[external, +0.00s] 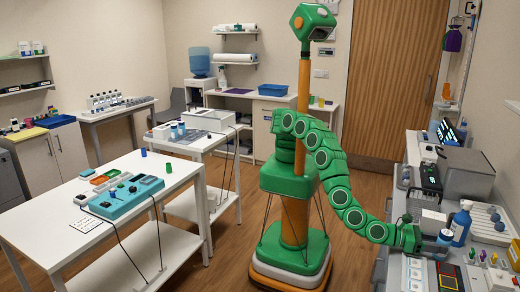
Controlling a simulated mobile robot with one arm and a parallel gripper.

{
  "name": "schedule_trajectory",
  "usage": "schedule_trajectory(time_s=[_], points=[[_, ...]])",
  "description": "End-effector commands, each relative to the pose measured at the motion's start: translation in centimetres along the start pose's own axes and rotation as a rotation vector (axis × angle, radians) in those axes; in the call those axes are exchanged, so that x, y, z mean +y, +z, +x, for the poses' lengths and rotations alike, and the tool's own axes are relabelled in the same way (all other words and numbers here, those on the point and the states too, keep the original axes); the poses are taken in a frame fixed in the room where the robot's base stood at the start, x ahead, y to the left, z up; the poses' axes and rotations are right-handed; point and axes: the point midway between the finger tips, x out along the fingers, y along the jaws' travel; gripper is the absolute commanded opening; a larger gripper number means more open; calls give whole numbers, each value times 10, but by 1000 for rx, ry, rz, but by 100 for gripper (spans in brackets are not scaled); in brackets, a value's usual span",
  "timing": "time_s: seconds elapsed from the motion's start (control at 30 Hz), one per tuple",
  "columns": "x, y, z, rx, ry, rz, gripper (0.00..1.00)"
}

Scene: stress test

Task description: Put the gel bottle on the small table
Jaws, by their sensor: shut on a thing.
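My gripper (436,246) is at the right, low over the cluttered counter. It is shut on a small blue-grey bottle (445,237), which looks like the gel bottle; the fingers hide part of it. I cannot tell whether its base touches the counter. A white table with a lower shelf (208,145) stands left of my body, and a larger white table (50,230) is at the front left. I cannot tell which one is the small table.
The larger table holds a teal device (127,196) and small trays. The other table bears a white machine (208,118) and bottles, with some bare top near its front. A grey machine (466,172) stands behind my gripper. Cables hang from the tables. Open floor lies between tables and counter.

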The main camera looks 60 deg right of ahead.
Motion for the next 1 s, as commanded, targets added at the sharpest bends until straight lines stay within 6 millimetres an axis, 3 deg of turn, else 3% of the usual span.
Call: schedule_trajectory(time_s=[0.23,0.27,0.43,0.87,1.0], points=[[-1,-2,0,-2,0,0,6],[0,-2,0,-2,1,0,47],[0,-2,0,-1,0,0,71],[0,1,0,0,0,-1,71],[-2,2,-10,0,-3,-1,71]])
